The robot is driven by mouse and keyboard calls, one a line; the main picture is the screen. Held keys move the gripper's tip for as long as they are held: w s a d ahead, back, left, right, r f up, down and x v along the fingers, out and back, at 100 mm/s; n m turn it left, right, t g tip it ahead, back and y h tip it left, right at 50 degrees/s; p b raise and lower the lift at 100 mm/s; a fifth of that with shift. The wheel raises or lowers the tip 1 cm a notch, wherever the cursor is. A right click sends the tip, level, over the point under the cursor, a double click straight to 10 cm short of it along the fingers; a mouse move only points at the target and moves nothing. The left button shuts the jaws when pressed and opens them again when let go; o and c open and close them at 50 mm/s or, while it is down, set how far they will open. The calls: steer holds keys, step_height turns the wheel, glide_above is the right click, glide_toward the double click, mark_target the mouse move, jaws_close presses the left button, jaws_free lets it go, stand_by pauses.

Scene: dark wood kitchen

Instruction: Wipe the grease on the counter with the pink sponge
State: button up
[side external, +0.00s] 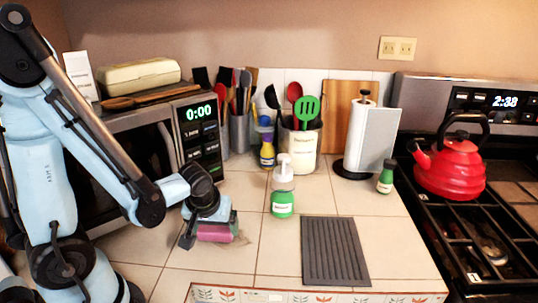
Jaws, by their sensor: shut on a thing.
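The pink sponge (216,232) is held low at the counter, with its pink side showing under a teal-grey top. My gripper (208,230) is shut on the sponge, one dark finger showing to its left. A faint brownish smear of grease (240,239) shows on the tiled counter (172,266) just right of and beneath the sponge. The sponge seems to be at the counter surface, but I cannot tell whether it touches. Part of the smear is hidden by the sponge and my gripper.
A soap dispenser (283,190) stands right of the sponge, with a dark ridged mat (335,251) further right. A microwave (196,133) stands behind my arm. Behind are utensil crocks (301,144) and a paper towel roll (372,139). A red kettle (450,167) sits on the stove.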

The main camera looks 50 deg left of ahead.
mark_target(215, 229)
step_height(215, 229, up, 2)
steer(key=shift+s+r, duration=0.15)
steer(key=shift+r, duration=2.8)
steer(key=s+d+r+m+t+h, duration=0.1)
steer(key=s+d+r+m, duration=0.1)
steer(key=d, duration=1)
steer(key=s+d+r+m+h, duration=0.1)
steer(key=s+d+m, duration=0.15)
steer(key=d, duration=0.95)
steer(key=w+a+f, duration=0.2)
steer(key=w, duration=0.1)
steer(key=w+a+f, duration=0.2)
steer(key=a, duration=0.1)
steer(key=w+a+f, duration=0.2)
steer(key=w+a, duration=0.1)
steer(key=shift+w+f, duration=0.3)
steer(key=shift+f, duration=2.1)
steer(key=shift+f, duration=0.1)
